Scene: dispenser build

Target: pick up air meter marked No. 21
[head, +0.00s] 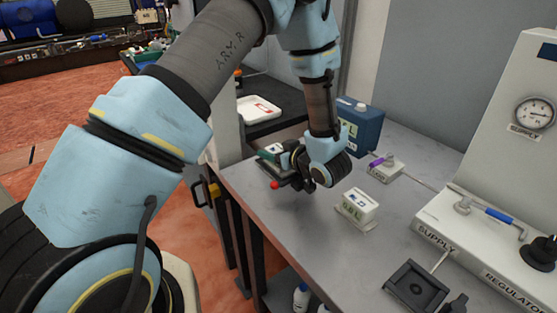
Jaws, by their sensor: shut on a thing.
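My gripper (283,167) is at the left end of the grey bench, its fingers mostly hidden behind the wrist. It is shut on a small dark device with a green and white part (269,151). A red knob (275,185) shows at its lower side. Much of this device is hidden by the gripper, and I cannot read a No. 21 marking on it. I cannot tell whether it touches the bench top.
A white block with a green label (357,207) stands on the grey bench (320,228). Behind are a blue container (362,126) and a small fitting with a purple lever (386,167). A supply panel (500,225) and a black tray (414,285) are at right.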

